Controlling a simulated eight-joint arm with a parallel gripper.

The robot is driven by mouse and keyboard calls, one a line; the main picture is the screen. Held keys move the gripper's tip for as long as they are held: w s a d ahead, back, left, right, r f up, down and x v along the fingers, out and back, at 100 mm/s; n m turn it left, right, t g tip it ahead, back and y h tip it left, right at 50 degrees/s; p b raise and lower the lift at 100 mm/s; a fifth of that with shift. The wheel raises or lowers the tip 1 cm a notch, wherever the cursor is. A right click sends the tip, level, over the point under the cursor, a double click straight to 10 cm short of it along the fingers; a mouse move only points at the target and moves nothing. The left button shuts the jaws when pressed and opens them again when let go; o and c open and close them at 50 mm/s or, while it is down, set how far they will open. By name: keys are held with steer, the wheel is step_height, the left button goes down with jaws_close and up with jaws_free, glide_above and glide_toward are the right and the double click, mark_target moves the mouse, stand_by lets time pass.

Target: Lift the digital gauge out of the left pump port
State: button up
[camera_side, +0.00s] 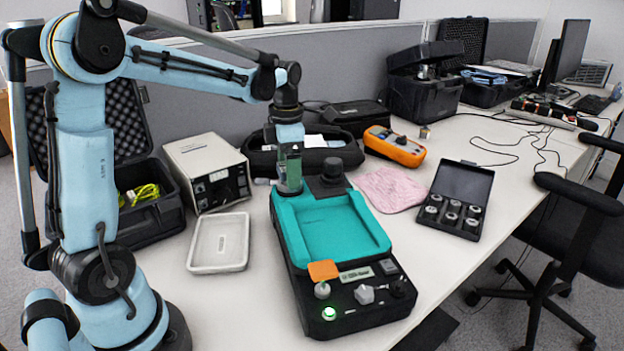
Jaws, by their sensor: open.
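The pump (331,225) is a black unit with a teal tray top, standing on the table in the middle. At its back left corner is the left port (288,189). A dark green upright piece there, seemingly the digital gauge (290,170), stands at this port. My gripper (290,152) points down at the top of this piece, with its jaws open. The fingers are small and dark here, so I cannot tell whether they are around the piece or just above it. A black round fitting (331,173) sits at the back right port.
A white tray (219,243) and a beige instrument box (207,170) stand left of the pump. A black pouch (340,155) lies close behind. An orange device (395,147), pink cloth (390,189) and open case of metal adapters (455,203) are to the right.

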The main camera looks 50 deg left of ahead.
steer(key=shift+f, duration=0.2)
steer(key=c, duration=1.1)
steer(key=shift+r, duration=0.1)
steer(key=shift+c, duration=0.2)
steer(key=shift+r, duration=0.5)
steer(key=r, duration=0.1)
steer(key=d+r, duration=0.1)
steer(key=r, duration=0.1)
steer(key=shift+s+r, duration=0.1)
steer(key=shift+r, duration=0.2)
steer(key=s+d+r, duration=0.2)
steer(key=d+r, duration=0.8)
steer(key=shift+d, duration=0.2)
